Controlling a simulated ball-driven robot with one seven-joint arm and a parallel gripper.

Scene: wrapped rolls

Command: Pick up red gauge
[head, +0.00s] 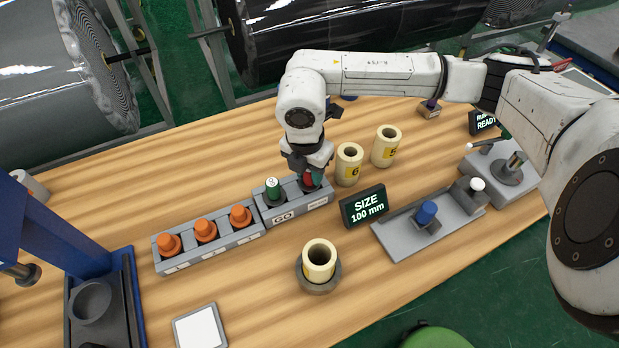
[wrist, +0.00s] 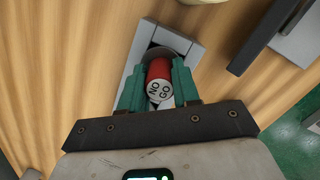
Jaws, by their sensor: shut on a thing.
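The red gauge (wrist: 159,72) is a short red cylinder with a white end marked NO GO. In the wrist view it sits between the two green fingers of my gripper (wrist: 158,88), which are shut on it. In the head view the red gauge (head: 308,180) shows under my gripper (head: 309,172), at the right end of the grey gauge holder (head: 281,216). The gauge is still at its holder slot; whether its lower end is clear of the slot cannot be told. A green gauge (head: 273,189) stands upright in the left slot of the same holder.
A grey rack with several orange pieces (head: 205,230) adjoins the holder's left. Cream rolls (head: 348,165) stand just right of my gripper. A SIZE 100 mm sign (head: 363,206) and a cream roll in a round base (head: 319,262) stand nearer the front. Bare wood lies behind the holder.

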